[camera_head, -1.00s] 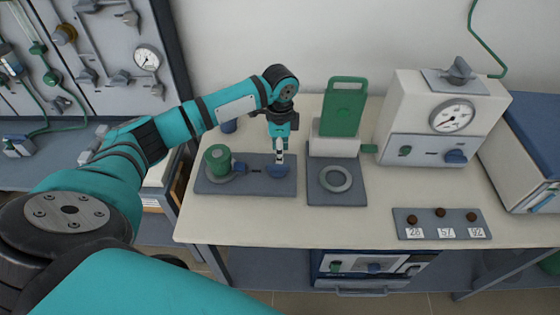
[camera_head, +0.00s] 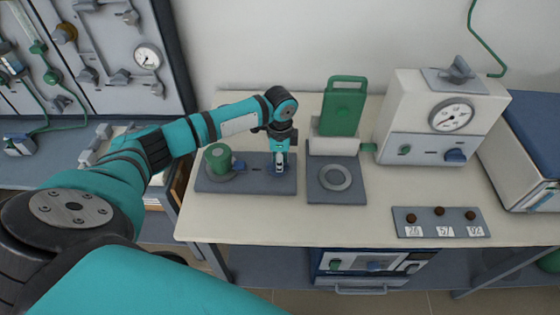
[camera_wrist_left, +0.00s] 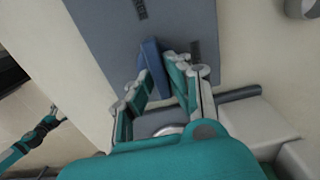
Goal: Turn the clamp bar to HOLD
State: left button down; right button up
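A grey base plate (camera_head: 250,186) lies at the left of the table, with a green cylinder (camera_head: 217,158) on its left part. A small blue part (camera_head: 238,164) shows beside the cylinder. My left gripper (camera_head: 279,172) points down over the plate's right part and hides much of what is under it. In the left wrist view a blue bar (camera_wrist_left: 154,65) lies over the plate. The fingers of my left gripper (camera_wrist_left: 164,80) are apart around the bar's near end, the left finger closer to it. My right gripper is not in view.
Right of the plate stands a second grey plate with a ring (camera_head: 335,177) and an upright green panel (camera_head: 343,106). A white unit with a dial (camera_head: 452,116) stands farther right. A small grey strip with brown knobs (camera_head: 440,224) lies near the front edge.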

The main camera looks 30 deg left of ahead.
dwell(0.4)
pick_arm(q)
jog(key=shift+r+m+p, duration=0.15)
jog(key=shift+m+p, duration=0.7)
jog(key=shift+m, duration=0.15)
jog(key=shift+m+p, duration=0.55)
jog(key=shift+m, duration=0.35)
jog(key=m+p, duration=0.1)
jog(key=m, duration=0.3)
jog(key=shift+s+m+p, duration=0.15)
jog(key=shift+m+p, duration=0.15)
jog(key=m, duration=0.4)
jog(key=shift+s, duration=0.1)
jog(key=m, duration=0.5)
jog(key=shift+s+a+m, duration=0.1)
jog(key=shift+m, duration=0.2)
jog(key=c, duration=1.3)
grip_release()
